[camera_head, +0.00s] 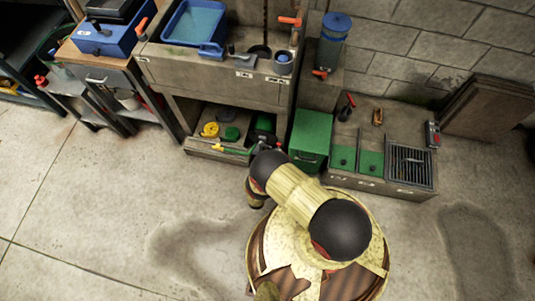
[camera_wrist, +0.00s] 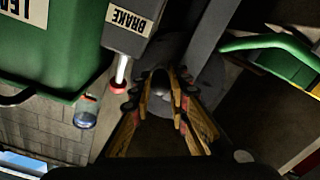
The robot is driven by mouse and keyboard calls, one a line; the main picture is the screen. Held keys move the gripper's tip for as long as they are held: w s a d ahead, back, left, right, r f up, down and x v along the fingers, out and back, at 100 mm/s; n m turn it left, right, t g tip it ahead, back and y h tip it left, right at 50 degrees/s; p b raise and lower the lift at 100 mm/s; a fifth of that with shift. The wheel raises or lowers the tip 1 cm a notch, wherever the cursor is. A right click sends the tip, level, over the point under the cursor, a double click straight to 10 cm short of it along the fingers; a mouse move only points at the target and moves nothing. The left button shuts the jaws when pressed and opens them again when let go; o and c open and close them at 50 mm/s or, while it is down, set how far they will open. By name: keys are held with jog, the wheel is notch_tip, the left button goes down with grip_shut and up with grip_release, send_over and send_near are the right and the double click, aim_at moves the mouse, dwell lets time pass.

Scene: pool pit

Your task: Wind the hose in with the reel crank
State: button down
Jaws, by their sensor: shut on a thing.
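The hose reel (camera_head: 264,125) is a dark round shape on the low shelf in the head view, partly hidden by my arm. In the wrist view a dark grey disc (camera_wrist: 207,88), likely part of the reel, lies behind my gripper. My gripper (camera_wrist: 161,82) has its yellow-and-black fingers shut on a small grey knob, which looks like the crank handle; the fingers hide most of it. A green hose (camera_wrist: 270,43) curves out on the right of the wrist view. It also shows at the shelf front in the head view (camera_head: 233,151).
A grey block labelled BRAKE (camera_wrist: 128,25) with a red-and-white pin stands close left of my fingers. A green box (camera_head: 311,135) stands right of the reel. A concrete bench (camera_head: 215,75) is above, limiting height. Open floor lies at left (camera_head: 90,220).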

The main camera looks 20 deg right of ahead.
jog(key=c, duration=1.8)
grip_release()
jog(key=shift+o, duration=0.6)
jog(key=shift+a, duration=0.1)
jog(key=v, duration=0.7)
jog(key=shift+s, duration=0.2)
jog(key=shift+a+r, duration=0.1)
